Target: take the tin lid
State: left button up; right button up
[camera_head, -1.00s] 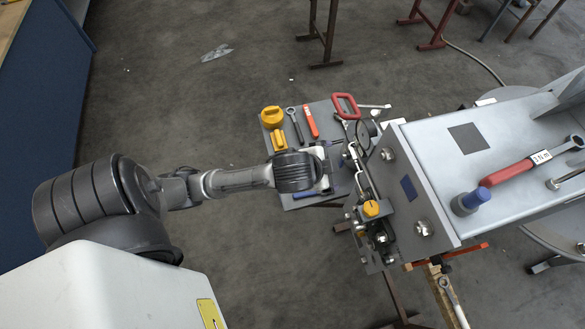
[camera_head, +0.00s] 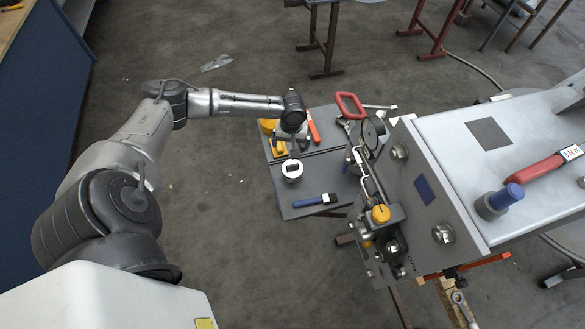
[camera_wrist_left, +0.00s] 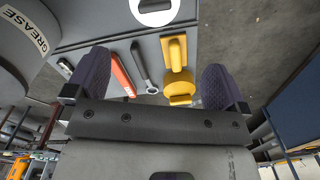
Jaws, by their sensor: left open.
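A white round piece with a dark rectangular mark, which looks like the tin lid (camera_head: 292,170), lies on the grey tray near its middle. It also shows, cut off, at the top of the left wrist view (camera_wrist_left: 155,10). My left gripper (camera_head: 291,143) is above the tray's far part, just beyond the white piece and apart from it. In the left wrist view my left gripper (camera_wrist_left: 152,82) is open, its two dark fingers wide apart with nothing held between them. My right gripper is not in view.
The tray (camera_head: 318,170) also holds yellow tools (camera_wrist_left: 175,60), a spanner (camera_wrist_left: 143,68), a red-handled tool (camera_wrist_left: 122,73) and a blue-handled brush (camera_head: 315,201). A grey cylinder labelled GREASE (camera_wrist_left: 18,40) is close at left in the wrist view. A metal fixture (camera_head: 410,190) stands right of the tray.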

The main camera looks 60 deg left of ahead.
aim_at(293, 165)
pick_arm(q)
jog(key=f+n, duration=0.1)
jog(key=f, duration=0.2)
jog(key=f+n, duration=0.1)
jog(key=f, duration=0.1)
jog(key=f+n, duration=0.1)
jog(key=f, duration=0.2)
jog(key=shift+w+d+f+n+b, duration=0.2)
jog(key=shift+d+f+n+b, duration=0.05)
jog(key=shift+f+n+b, duration=0.05)
jog(key=shift+s+d+f, duration=0.1)
jog(key=shift+d+f, duration=0.05)
jog(key=shift+f, duration=1.2)
jog(key=shift+s+d+f, duration=0.1)
jog(key=shift+f, duration=1.2)
jog(key=shift+c, duration=0.2)
jog(key=c, duration=0.6)
